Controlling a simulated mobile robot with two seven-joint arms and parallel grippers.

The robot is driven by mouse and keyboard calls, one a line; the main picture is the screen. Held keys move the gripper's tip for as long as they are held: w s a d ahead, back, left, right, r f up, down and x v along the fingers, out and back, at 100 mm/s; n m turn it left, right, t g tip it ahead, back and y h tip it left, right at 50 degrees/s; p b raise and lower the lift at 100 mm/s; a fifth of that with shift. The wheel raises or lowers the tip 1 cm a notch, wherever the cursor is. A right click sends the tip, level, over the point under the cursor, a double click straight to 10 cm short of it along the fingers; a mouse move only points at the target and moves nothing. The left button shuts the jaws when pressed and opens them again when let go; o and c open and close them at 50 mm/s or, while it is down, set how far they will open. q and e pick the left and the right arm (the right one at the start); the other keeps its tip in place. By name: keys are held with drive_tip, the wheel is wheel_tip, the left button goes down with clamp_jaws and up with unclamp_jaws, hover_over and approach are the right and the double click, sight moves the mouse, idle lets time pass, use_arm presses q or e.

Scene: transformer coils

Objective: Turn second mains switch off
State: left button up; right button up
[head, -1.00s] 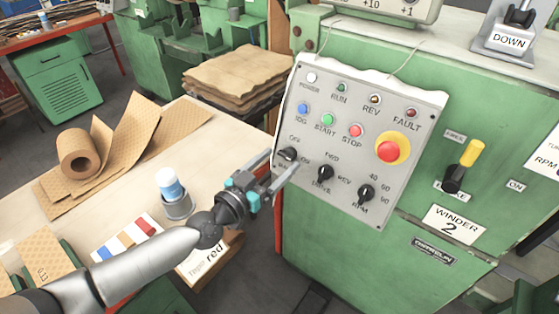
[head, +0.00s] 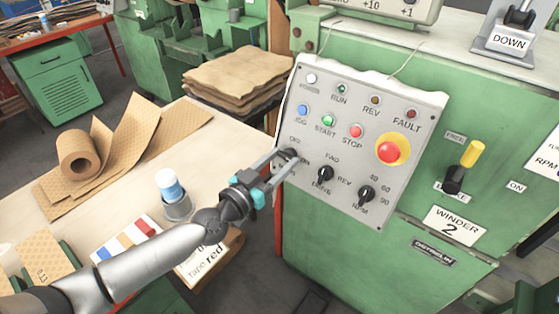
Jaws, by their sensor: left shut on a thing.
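The control panel (head: 365,135) is a grey plate on the green cabinet of the machine labelled "WINDER 2" (head: 454,226). Its leftmost black rotary switch (head: 289,153), with "OFF" above it and "ON" to its right, is partly covered by my fingers. My left gripper (head: 286,157) reaches in from the lower left and is shut on this switch. The white "POWER" lamp (head: 311,79) is above it at the panel's top left. My right gripper is not in view.
The drive knob (head: 325,173) and RPM knob (head: 366,195) sit right of the switch. A red emergency stop (head: 389,152) is farther right. A bench (head: 120,190) on the left holds paper rolls and a cup with a blue-white bottle (head: 170,186).

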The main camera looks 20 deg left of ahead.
use_arm(q)
clamp_jaws()
drive_tip(key=shift+r+n+y+p, duration=0.1)
drive_tip(key=shift+n+y+p, duration=0.2)
drive_tip(key=shift+n+p, duration=0.5)
drive_tip(key=n+y+p, duration=0.2)
drive_tip(key=n+p, duration=0.3)
drive_tip(key=n+g+y+p, duration=0.1)
drive_tip(key=n+y+p, duration=0.1)
drive_tip(key=n+p, duration=0.3)
drive_tip(key=n+g+y+p, duration=0.1)
drive_tip(key=n+y+p, duration=0.1)
drive_tip(key=n+p, duration=0.3)
drive_tip(key=shift+d+r+n+p, duration=0.3)
drive_tip(key=shift+d+n+p, duration=0.1)
drive_tip(key=shift+n, duration=0.3)
drive_tip(key=shift+f+n+g+p, duration=0.1)
drive_tip(key=shift+n+g+p, duration=0.5)
drive_tip(key=shift+n+p, duration=0.85)
drive_tip(key=shift+y, duration=0.3)
drive_tip(key=o, duration=0.9)
unclamp_jaws()
drive_tip(key=shift+o, duration=0.2)
drive_tip(key=shift+s, duration=0.1)
